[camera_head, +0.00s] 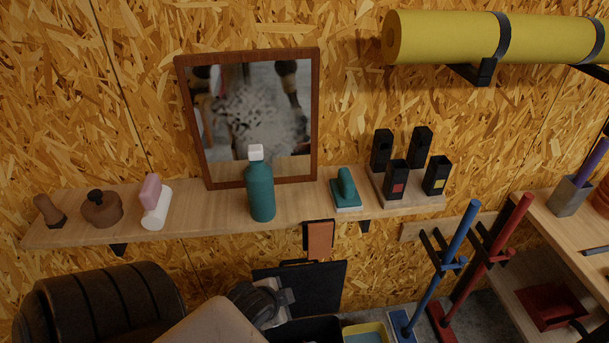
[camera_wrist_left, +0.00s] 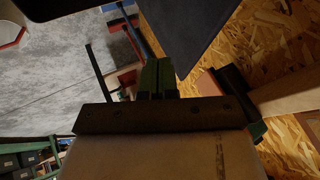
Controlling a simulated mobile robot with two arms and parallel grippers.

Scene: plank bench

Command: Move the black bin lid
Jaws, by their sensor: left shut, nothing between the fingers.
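The black bin lid (camera_head: 322,283) is a flat dark panel standing raised against the chipboard wall, below the plank shelf. Below it, part of a black bin (camera_head: 312,328) shows at the bottom edge of the head view. My left gripper (camera_head: 284,297) is in front of the lid's left part and hides some of it. In the left wrist view the fingers (camera_wrist_left: 158,75) are shut and empty, with a dark panel that looks like the lid (camera_wrist_left: 195,35) beyond them. I cannot tell whether they touch it. My right gripper is not in view.
The plank shelf (camera_head: 215,212) above carries a teal bottle (camera_head: 261,192), a mirror (camera_head: 189,120), brushes and black holders. A yellow-rimmed bin (camera_head: 366,329) stands right of the black bin. Blue (camera_head: 437,270) and red (camera_head: 487,262) long-handled tools stand further right.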

